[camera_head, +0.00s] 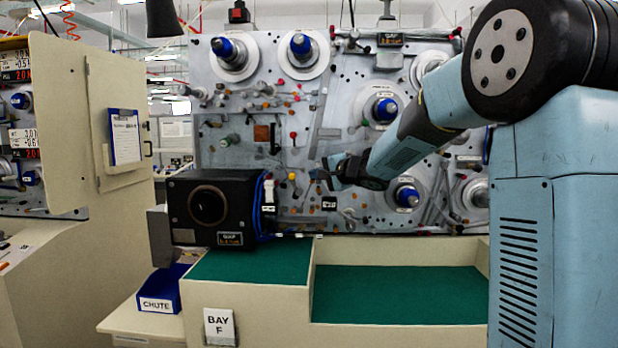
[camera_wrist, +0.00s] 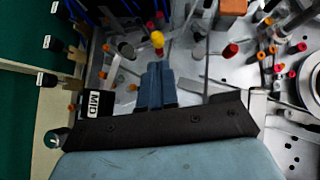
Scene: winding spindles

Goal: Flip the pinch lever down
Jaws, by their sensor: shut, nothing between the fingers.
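A winding panel (camera_head: 225,110) carries many small levers and knobs, and I cannot tell for certain which is the pinch lever. A yellow knob (camera_head: 291,177) and a red knob (camera_head: 293,135) stand out near the panel's middle. My gripper (camera_head: 318,173) reaches in from the right, its tips just right of the yellow knob in the head view. In the wrist view my gripper (camera_wrist: 156,68) has its fingers together and empty. A yellow knob (camera_wrist: 157,41) shows just beyond the tips; I cannot tell whether they touch it. A red knob (camera_wrist: 231,50) is to its right.
A black box (camera_head: 210,205) with a round opening stands left of my gripper on a green-topped bench (camera_head: 240,268). A MID label (camera_wrist: 96,104) is close to my gripper's left side. Blue-capped spindles (camera_head: 385,109) stick out around the panel. The lower green surface (camera_head: 395,290) is clear.

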